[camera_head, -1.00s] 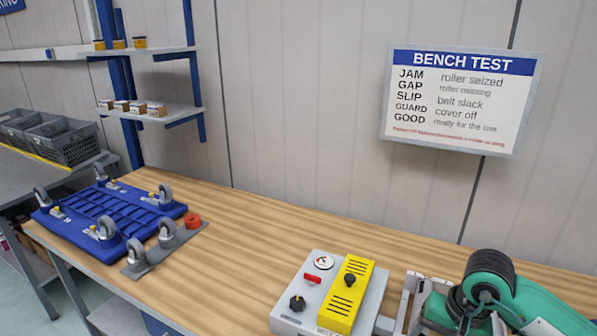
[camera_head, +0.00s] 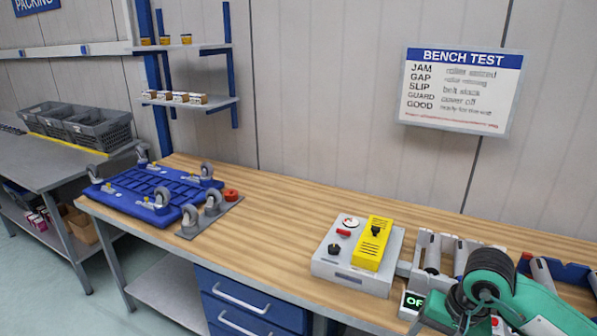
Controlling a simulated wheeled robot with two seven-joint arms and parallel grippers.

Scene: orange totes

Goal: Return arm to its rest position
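My green and black arm comes in at the lower right and covers part of the bench equipment there. Its gripper does not show clearly; no fingertips can be made out. My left arm and gripper are out of view. Just left of my arm, a grey control box (camera_head: 327,266) with a yellow slotted cover (camera_head: 372,243), a red lever, a black knob and a dial sits on the wooden bench (camera_head: 275,215).
A roller unit (camera_head: 429,250) stands right of the box, partly behind my arm. A small display (camera_head: 413,302) reads "OF", partly covered. A blue wheeled dolly (camera_head: 155,194) lies wheels-up at the bench's left. The middle of the bench is clear. A sign (camera_head: 461,90) hangs behind.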

